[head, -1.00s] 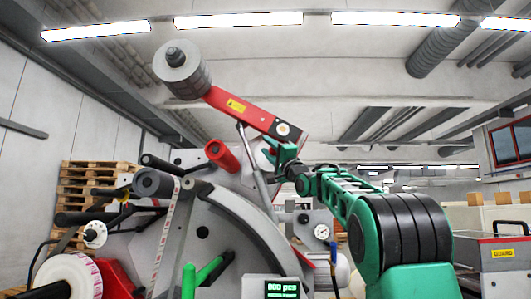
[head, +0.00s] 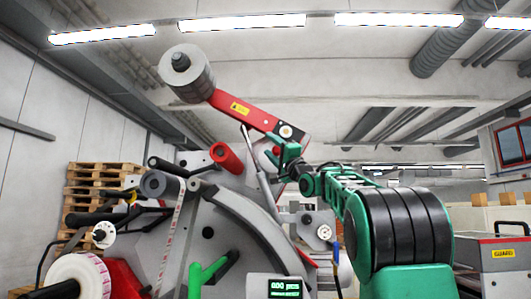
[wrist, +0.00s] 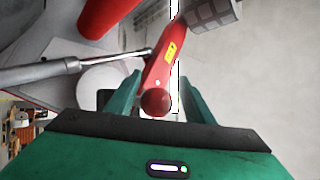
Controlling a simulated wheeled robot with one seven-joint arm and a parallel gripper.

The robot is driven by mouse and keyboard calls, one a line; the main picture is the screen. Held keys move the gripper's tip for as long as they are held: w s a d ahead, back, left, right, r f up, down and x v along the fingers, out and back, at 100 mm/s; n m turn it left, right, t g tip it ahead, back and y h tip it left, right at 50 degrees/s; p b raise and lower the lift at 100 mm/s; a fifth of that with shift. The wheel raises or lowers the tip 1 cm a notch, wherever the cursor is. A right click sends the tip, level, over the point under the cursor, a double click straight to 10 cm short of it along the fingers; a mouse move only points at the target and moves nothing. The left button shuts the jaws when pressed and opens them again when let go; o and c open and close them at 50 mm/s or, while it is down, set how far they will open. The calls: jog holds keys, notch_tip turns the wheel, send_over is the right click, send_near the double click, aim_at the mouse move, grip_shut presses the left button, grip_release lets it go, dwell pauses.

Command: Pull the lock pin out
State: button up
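A round dark-red knob (wrist: 155,102) shows between my fingertips in the wrist view. It looks like the head of the lock pin, with its shaft hidden behind it. A red swing arm (head: 243,109) with a yellow label slants up to the left and carries a grey roller (head: 187,73); the arm also shows behind the knob in the wrist view (wrist: 163,68). My gripper (head: 281,152) is just below the arm's lower pivot end in the head view. In the wrist view my gripper (wrist: 158,95) is open, one finger on each side of the knob, with gaps visible.
A grey strut (wrist: 60,70) runs close to my left finger in the wrist view. A red cylinder (head: 226,157) sticks out left of the gripper. The rewinder's grey panel (head: 215,235) and a counter display (head: 282,287) lie below. The right of the wrist view is open.

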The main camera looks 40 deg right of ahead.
jog(key=v, duration=1)
jog(key=shift+s+f, duration=0.15)
jog(key=shift+f, duration=0.25)
dwell(0.4)
